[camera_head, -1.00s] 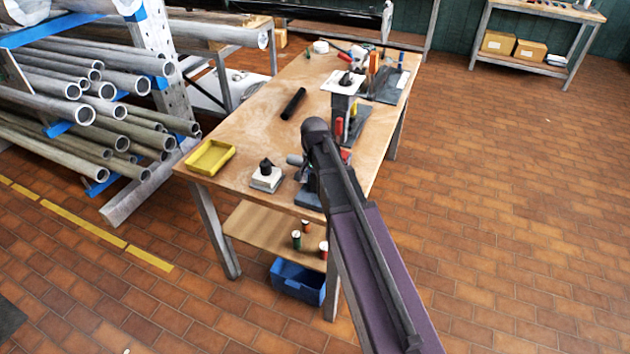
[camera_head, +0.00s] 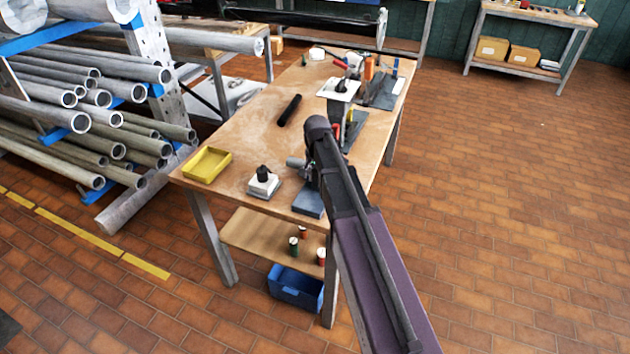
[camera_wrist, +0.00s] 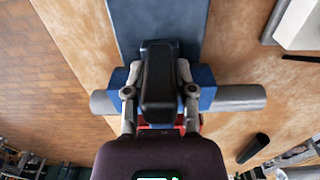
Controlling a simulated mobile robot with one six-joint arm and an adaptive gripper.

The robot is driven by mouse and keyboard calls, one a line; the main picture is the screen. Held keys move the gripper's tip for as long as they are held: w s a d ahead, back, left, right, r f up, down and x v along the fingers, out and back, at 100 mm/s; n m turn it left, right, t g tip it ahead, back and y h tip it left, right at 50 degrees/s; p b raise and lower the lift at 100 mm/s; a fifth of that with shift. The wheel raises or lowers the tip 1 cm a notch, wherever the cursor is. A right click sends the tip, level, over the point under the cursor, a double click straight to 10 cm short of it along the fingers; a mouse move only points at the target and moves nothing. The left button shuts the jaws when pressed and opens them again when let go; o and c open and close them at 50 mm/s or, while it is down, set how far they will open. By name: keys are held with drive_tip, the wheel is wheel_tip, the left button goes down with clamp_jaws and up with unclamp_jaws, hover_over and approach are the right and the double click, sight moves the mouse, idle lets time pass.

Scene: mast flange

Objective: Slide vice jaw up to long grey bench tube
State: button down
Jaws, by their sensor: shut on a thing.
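In the wrist view, the blue vice jaw (camera_wrist: 207,76) shows on both sides of a black block between the fingers of my gripper (camera_wrist: 159,90). My gripper is shut on this upper part of the vice jaw. The long grey bench tube (camera_wrist: 242,97) lies crosswise, its ends sticking out left and right by the blue jaw. Whether jaw and tube touch is hidden by my gripper. A dark blue-grey base plate (camera_wrist: 160,22) runs beneath. In the head view, the tube's end (camera_head: 295,163) and the base plate (camera_head: 308,203) show beside my arm, which hides the fingers.
On the wooden bench (camera_head: 245,135) are a yellow tray (camera_head: 207,164), a white-based block with a black knob (camera_head: 263,183), a black cylinder (camera_head: 289,110) and another fixture (camera_head: 339,88) farther back. A rack of pipes (camera_head: 80,120) stands left. The floor at right is clear.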

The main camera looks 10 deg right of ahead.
drive_tip(key=shift+w+d, duration=0.15)
drive_tip(key=shift+c, duration=2.2)
unclamp_jaws()
